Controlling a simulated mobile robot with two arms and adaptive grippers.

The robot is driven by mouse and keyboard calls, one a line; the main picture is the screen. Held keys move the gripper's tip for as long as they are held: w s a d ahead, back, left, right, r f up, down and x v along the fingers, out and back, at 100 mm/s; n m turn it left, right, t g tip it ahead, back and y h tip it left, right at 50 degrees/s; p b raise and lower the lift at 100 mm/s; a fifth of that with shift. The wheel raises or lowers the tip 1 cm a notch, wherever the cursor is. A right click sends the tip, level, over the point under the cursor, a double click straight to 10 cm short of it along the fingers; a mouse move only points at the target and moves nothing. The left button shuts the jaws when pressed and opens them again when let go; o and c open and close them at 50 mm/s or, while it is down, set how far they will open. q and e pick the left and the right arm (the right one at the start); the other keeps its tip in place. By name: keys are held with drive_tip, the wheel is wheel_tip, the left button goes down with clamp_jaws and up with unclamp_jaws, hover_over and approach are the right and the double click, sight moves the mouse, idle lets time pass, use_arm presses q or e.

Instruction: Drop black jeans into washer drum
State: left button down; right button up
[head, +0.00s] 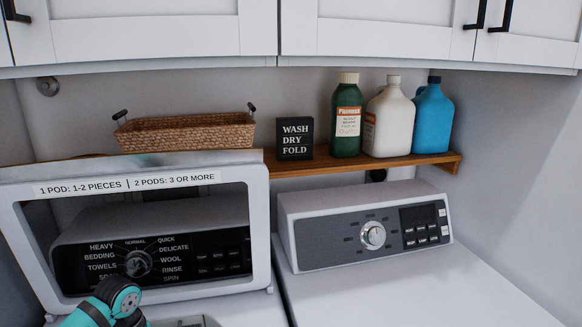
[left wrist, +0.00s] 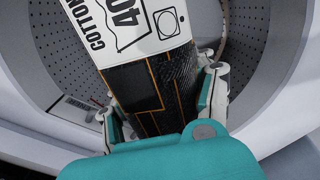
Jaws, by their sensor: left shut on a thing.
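The black jeans (left wrist: 178,85) show in the left wrist view as a folded dark bundle with orange stitching and a white care label reading "COTTON 40". My left gripper (left wrist: 158,92) is shut on them, one finger on each side. Beyond and around them is the grey perforated washer drum (left wrist: 60,40), with the jeans over or inside its opening; the exact depth cannot be told. In the head view the washer's white-framed lid (head: 260,215) stands open at the left, and my teal left arm reaches low in front of it. The jeans are hidden there. My right gripper is not in view.
The dryer (head: 375,235) stands at the right, its top clear. A wooden shelf (head: 430,163) behind holds a wicker basket (head: 185,133), a black sign (head: 295,138), and green (head: 347,125), white (head: 388,120) and blue (head: 432,120) bottles. White cabinets (head: 370,30) hang above.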

use_arm(q)
wheel_tip(320, 180, down, 2)
drive_tip(key=shift+f+b, duration=0.15)
drive_tip(key=shift+b, duration=0.25)
drive_tip(key=shift+f+b, duration=0.35)
drive_tip(key=shift+f, duration=0.35)
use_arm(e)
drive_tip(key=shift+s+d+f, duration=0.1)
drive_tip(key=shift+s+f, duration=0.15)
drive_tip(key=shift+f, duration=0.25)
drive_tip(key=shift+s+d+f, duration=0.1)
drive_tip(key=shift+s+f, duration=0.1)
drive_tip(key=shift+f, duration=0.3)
use_arm(q)
drive_tip(key=c, duration=0.8)
unclamp_jaws()
drive_tip(key=shift+c, duration=0.2)
drive_tip(key=o, duration=0.4)
drive_tip(key=shift+o, duration=0.6)
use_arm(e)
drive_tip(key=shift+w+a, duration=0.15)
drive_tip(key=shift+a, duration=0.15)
